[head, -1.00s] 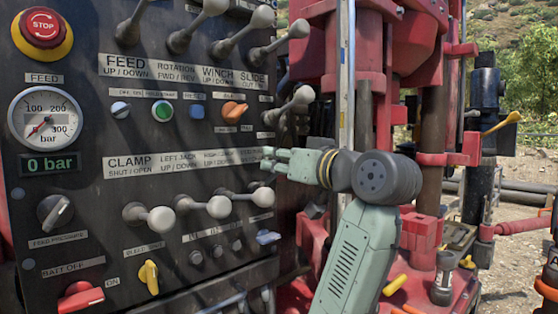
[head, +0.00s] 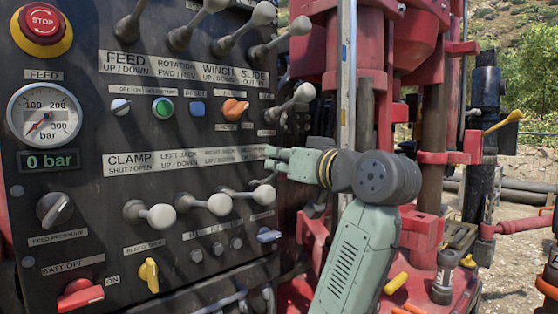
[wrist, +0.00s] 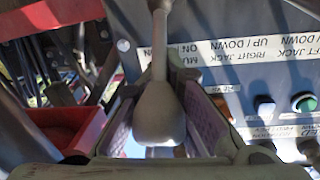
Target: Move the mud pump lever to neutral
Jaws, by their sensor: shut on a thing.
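My gripper (head: 274,163) is at the right edge of the control panel, by the right end of the lower lever row. In the wrist view, its fingers (wrist: 160,125) are on both sides of a grey lever knob (wrist: 158,112), shut on it. The lever's thin shaft rises to the top of that view, beside a partly hidden label starting "MU", so it appears to be the mud pump lever. In the head view, my gripper mostly hides this lever, and its exact tilt is hard to tell.
The neighbouring lower levers, clamp (head: 160,216), left jack (head: 219,204) and right jack (head: 263,195), sit close to the left and below. An upper lever (head: 303,93) juts out above my gripper. Red rig machinery (head: 425,230) stands to the right.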

